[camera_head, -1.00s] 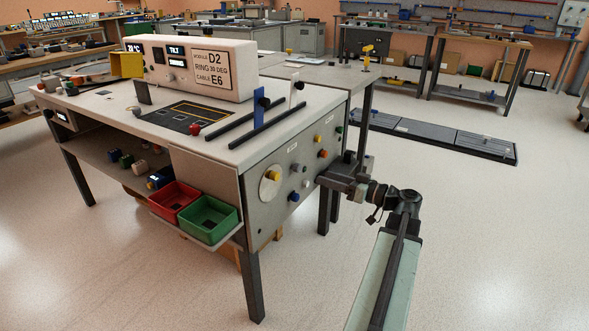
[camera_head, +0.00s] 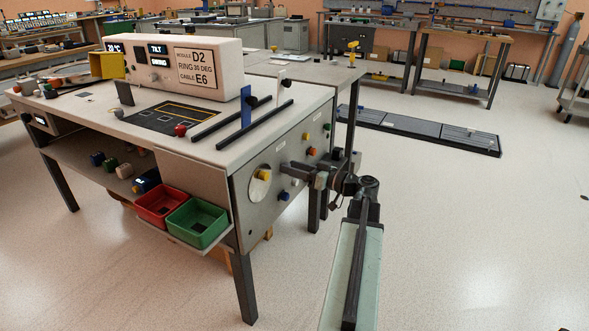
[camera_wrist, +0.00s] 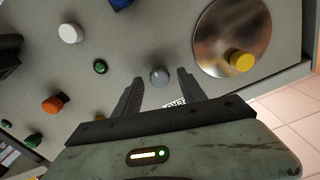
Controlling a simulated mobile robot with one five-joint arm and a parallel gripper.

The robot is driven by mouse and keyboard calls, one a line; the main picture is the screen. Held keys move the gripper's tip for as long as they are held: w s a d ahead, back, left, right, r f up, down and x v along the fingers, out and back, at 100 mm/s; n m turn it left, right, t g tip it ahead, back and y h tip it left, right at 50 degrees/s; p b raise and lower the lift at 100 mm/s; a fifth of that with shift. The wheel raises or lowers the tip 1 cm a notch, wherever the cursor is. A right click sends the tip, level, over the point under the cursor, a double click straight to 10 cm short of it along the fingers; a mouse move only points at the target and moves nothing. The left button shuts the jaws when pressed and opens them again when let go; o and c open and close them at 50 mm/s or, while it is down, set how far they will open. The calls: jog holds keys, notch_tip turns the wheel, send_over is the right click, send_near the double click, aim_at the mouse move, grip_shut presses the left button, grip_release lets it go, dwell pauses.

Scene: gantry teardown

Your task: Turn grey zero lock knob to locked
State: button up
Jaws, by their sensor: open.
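The grey knob (camera_wrist: 159,76) is on the side panel of the workbench, in the middle of the wrist view. A small printed label (camera_wrist: 174,104) lies just below it, partly covered by my finger. My gripper (camera_wrist: 160,79) is open, with one fingertip on each side of the grey knob; I see gaps and cannot tell that either finger touches it. In the head view my gripper (camera_head: 284,169) reaches the panel from the right and hides the grey knob.
A yellow knob (camera_wrist: 242,61) sits on a round metal disc (camera_wrist: 212,48) to the right. White (camera_wrist: 70,33), green (camera_wrist: 100,66) and orange (camera_wrist: 55,104) knobs stand to the left. Red (camera_head: 160,205) and green (camera_head: 197,222) bins sit under the bench.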

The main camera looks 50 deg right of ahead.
grip_shut()
jog(key=shift+m, duration=0.3)
jog(key=shift+d+f+m, duration=0.1)
jog(key=shift+f+m, duration=0.05)
jog(key=shift+m, duration=4.15)
jog(key=shift+f+m, duration=0.1)
jog(key=shift+m, duration=4.2)
grip_release()
